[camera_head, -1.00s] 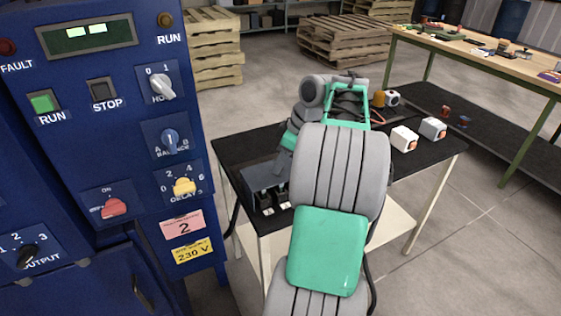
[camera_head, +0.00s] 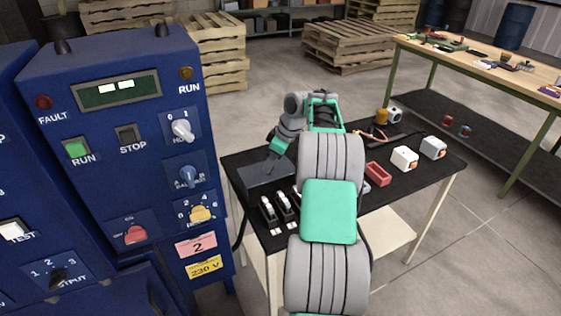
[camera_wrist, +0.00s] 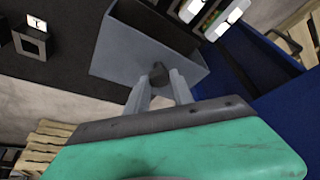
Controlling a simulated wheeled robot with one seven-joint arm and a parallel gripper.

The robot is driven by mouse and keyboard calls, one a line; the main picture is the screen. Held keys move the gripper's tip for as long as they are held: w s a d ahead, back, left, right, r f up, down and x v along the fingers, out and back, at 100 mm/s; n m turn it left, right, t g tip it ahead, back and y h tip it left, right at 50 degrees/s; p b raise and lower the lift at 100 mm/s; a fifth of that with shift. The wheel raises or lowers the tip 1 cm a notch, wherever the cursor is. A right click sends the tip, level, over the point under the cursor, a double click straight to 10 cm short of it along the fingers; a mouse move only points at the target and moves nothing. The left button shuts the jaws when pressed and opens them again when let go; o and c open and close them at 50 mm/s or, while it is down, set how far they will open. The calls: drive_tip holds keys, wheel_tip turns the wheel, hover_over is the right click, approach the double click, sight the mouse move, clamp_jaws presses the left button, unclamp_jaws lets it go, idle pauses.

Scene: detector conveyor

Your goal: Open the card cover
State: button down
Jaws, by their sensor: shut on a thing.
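The grey card cover (camera_head: 262,180) is on the black table top at its left side, near the blue cabinet. Its wall also fills the upper middle of the wrist view (camera_wrist: 130,42). My gripper (camera_wrist: 160,88) is shut on the small dark knob (camera_wrist: 158,72) of the cover. In the head view my gripper (camera_head: 269,166) reaches down to the cover from behind. Two dark cards with white parts, a left one (camera_head: 268,208) and a right one (camera_head: 285,205), show in front of the cover. Whether the cover is lifted, tilted or slid is hard to tell.
The blue cabinet (camera_head: 110,185) with knobs and buttons stands close to the left. On the black table (camera_head: 445,162) are a red tray (camera_head: 378,173) and two white blocks, one nearer (camera_head: 404,157) and one farther right (camera_head: 433,147). A wooden bench (camera_head: 450,55) stands at the back right.

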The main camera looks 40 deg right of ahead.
drive_tip(key=c, duration=1.1)
unclamp_jaws()
drive_tip(key=shift+r, duration=0.1)
drive_tip(key=p+v, duration=0.2)
drive_tip(key=v, duration=0.5)
drive_tip(key=shift+s+d+r, duration=0.15)
drive_tip(key=shift+s+r, duration=0.1)
drive_tip(key=shift+r, duration=0.05)
